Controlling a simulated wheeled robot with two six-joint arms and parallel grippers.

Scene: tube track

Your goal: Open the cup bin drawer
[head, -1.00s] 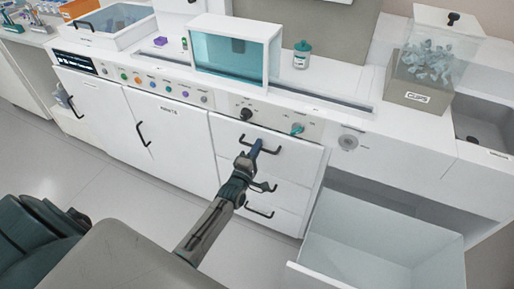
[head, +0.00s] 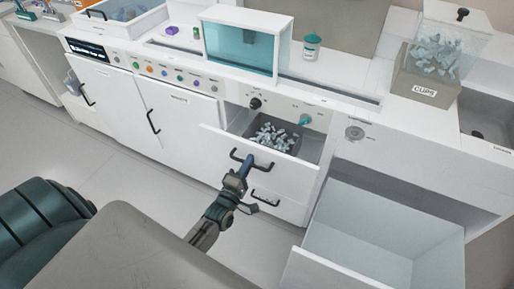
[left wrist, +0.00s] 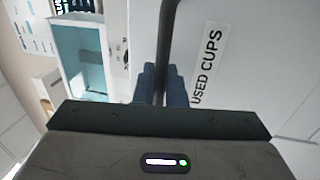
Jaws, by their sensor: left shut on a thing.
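The cup bin drawer (head: 288,176) is pulled part way out of the white cabinet in the head view. A heap of small pale cups (head: 274,137) shows inside it. Its front bears the label "USED CUPS" (left wrist: 207,66) in the left wrist view. My left gripper (head: 246,166) is shut on the drawer's dark bar handle (head: 235,154). The handle (left wrist: 168,35) runs between the blue fingers (left wrist: 162,86) in the left wrist view. My right gripper is not in view.
A large open drawer (head: 385,220) stands out at the lower right. Another drawer handle (head: 266,199) lies below the cup bin drawer. A clear-topped box labelled "CUPS" (head: 424,91) stands on the counter. The floor (head: 130,165) in front of the left cabinet doors is clear.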

